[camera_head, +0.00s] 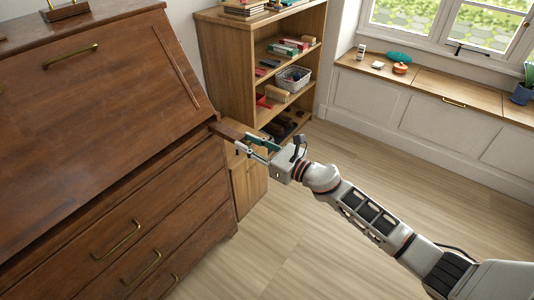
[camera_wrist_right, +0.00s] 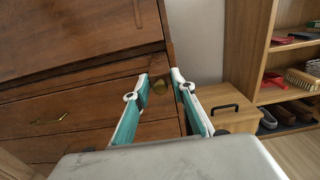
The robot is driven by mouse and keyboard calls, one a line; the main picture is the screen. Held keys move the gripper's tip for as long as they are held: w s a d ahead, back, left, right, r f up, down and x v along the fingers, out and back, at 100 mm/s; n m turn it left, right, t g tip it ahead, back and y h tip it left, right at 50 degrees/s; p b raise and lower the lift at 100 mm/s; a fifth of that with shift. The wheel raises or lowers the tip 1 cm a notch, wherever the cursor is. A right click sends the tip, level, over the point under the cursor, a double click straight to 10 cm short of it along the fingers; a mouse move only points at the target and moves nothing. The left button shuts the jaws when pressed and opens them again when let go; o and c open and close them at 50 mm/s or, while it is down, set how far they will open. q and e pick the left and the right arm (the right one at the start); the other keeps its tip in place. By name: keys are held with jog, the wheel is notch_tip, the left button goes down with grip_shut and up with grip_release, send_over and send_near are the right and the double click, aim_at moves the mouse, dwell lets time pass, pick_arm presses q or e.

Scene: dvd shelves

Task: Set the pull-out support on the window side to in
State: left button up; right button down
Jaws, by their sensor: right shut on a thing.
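The brown slant-front desk (camera_head: 110,150) fills the left of the head view, with its sloping lid closed up. The window-side pull-out support (camera_head: 228,130) shows at the desk's right edge, just below the lid, and appears to jut out past the front. My right gripper (camera_head: 250,145) is at the support's front end and shut on its small brass knob (camera_wrist_right: 160,87). In the right wrist view the teal-padded fingers stand on either side of the knob. The exact finger contact is hard to see. My left gripper is not in view.
Desk drawers with brass handles (camera_head: 118,240) lie below. An open wooden shelf (camera_head: 228,60) with several small items stands behind the gripper, and a low wooden cabinet (camera_wrist_right: 225,100) is close by. A window bench (camera_head: 455,85) is at the right. The floor (camera_head: 320,250) is clear.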

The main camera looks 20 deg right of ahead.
aim_at(229, 132)
jog(key=b+x, duration=0.1)
jog(key=x, duration=0.5)
jog(key=shift+w+a+f, duration=0.15)
jog(key=shift+w, duration=0.1)
jog(key=shift+w+a, duration=0.2)
jog(key=shift+w, duration=0.05)
jog(key=shift+w+a+r, duration=0.2)
jog(key=shift+w, duration=0.05)
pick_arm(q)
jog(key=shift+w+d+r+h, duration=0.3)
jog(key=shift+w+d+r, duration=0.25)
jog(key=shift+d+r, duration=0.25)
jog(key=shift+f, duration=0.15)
pick_arm(e)
jog(key=c, duration=2)
grip_release()
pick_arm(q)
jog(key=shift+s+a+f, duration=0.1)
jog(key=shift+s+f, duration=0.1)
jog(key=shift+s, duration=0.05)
